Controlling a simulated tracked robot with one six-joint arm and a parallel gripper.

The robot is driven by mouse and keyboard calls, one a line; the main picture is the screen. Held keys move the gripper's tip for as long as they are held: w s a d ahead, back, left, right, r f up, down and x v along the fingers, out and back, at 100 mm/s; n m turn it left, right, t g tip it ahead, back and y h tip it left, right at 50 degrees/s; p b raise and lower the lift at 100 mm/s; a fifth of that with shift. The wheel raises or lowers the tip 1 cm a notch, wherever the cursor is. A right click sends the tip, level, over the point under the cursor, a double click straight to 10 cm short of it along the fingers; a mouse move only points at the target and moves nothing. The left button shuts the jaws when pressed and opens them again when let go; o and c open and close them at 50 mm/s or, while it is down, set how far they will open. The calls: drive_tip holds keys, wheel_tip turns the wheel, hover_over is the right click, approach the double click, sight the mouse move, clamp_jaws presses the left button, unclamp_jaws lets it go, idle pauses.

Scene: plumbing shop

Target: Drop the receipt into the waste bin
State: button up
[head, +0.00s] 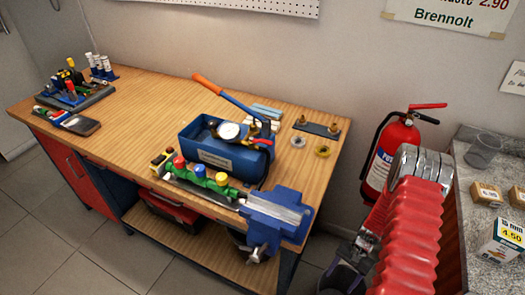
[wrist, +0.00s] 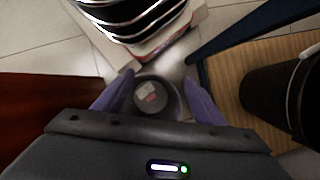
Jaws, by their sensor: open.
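The waste bin (head: 341,279) is a dark round bin on the floor between the workbench and the counter, partly cut off by the frame's lower edge. In the wrist view the bin (wrist: 174,94) shows from above, between my fingers. A small pale paper with a reddish mark, apparently the receipt (wrist: 148,91), lies inside it. My gripper (wrist: 158,79) is open and empty, pointing down over the bin, with its purple fingers apart. In the head view my gripper (head: 361,248) is above the bin, partly hidden by my red arm. No receipt shows in the head view.
The wooden workbench (head: 130,100) stands left, with a blue pump (head: 225,150) and a blue vise (head: 275,215). A red fire extinguisher (head: 393,150) is behind my arm. A speckled counter (head: 475,255) with a glass and small boxes is at the right.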

wheel_tip(320, 180, up, 16)
drive_tip(key=w+a+n, duration=0.2)
drive_tip(key=n, duration=0.1)
drive_tip(key=s+a+r+n+t+h, duration=0.1)
drive_tip(key=s+a+r+n+t, duration=0.1)
drive_tip(key=r, duration=1.1)
drive_tip(key=s+a+r+n+t+h, duration=0.1)
drive_tip(key=s+a+r+t, duration=0.3)
drive_tip(key=r, duration=0.9)
drive_tip(key=s+a+r+n+t+h, duration=0.1)
drive_tip(key=s+a+r, duration=0.5)
drive_tip(key=r, duration=0.8)
drive_tip(key=shift+s+n+t, duration=0.15)
drive_tip(key=shift+n+t, duration=0.75)
drive_tip(key=shift+n, duration=0.2)
drive_tip(key=shift+c, duration=0.6)
